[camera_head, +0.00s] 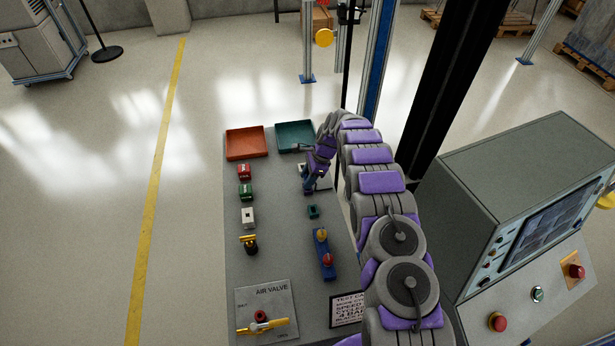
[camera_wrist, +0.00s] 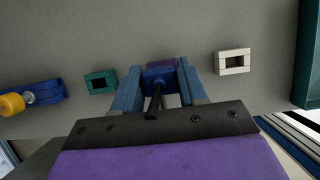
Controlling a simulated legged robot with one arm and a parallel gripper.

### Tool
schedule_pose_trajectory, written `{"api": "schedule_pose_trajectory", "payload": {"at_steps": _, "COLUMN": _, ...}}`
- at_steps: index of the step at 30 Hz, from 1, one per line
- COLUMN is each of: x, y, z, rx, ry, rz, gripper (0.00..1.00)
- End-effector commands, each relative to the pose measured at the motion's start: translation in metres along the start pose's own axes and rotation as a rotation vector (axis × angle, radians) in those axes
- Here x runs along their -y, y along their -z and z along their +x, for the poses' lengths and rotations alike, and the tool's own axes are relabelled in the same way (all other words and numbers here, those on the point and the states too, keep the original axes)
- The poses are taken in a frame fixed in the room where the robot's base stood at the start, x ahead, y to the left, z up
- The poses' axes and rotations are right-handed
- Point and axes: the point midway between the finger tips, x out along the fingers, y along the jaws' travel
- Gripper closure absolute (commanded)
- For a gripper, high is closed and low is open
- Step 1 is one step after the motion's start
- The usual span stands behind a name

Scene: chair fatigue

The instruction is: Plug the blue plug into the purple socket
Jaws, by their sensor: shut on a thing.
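My gripper (camera_wrist: 159,70) is shut on the blue plug (camera_wrist: 160,77), which sits between its two blue-grey fingers with a black cable trailing back toward the wrist. The purple socket (camera_wrist: 160,62) shows only as a narrow strip directly beyond the plug, in line with it; the plug and fingers hide the rest. I cannot tell whether the plug is inside the socket or just in front of it. In the head view my gripper (camera_head: 309,186) is low over the grey board, and the arm's end hides the plug and purple socket.
A teal socket (camera_wrist: 101,81) and a white socket (camera_wrist: 234,61) flank the purple one. The grey board (camera_head: 270,215) also carries red (camera_head: 245,172), green (camera_head: 247,192) and white (camera_head: 248,217) blocks, a blue knob bar (camera_head: 323,255), orange (camera_head: 247,143) and teal (camera_head: 295,136) trays.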

Motion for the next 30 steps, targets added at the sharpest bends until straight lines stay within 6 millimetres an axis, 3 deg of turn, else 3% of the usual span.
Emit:
{"api": "schedule_pose_trajectory", "payload": {"at_steps": 26, "x": 0.000, "y": 0.007, "z": 0.018, "rx": 0.000, "ry": 0.001, "rz": -0.001, "gripper": 0.88}}
{"api": "schedule_pose_trajectory", "payload": {"at_steps": 27, "x": 0.000, "y": 0.007, "z": 0.018, "rx": 0.000, "ry": 0.001, "rz": -0.001, "gripper": 0.57}}
{"api": "schedule_pose_trajectory", "payload": {"at_steps": 30, "x": 0.001, "y": 0.008, "z": 0.018, "rx": 0.000, "ry": 0.001, "rz": -0.001, "gripper": 0.47}}
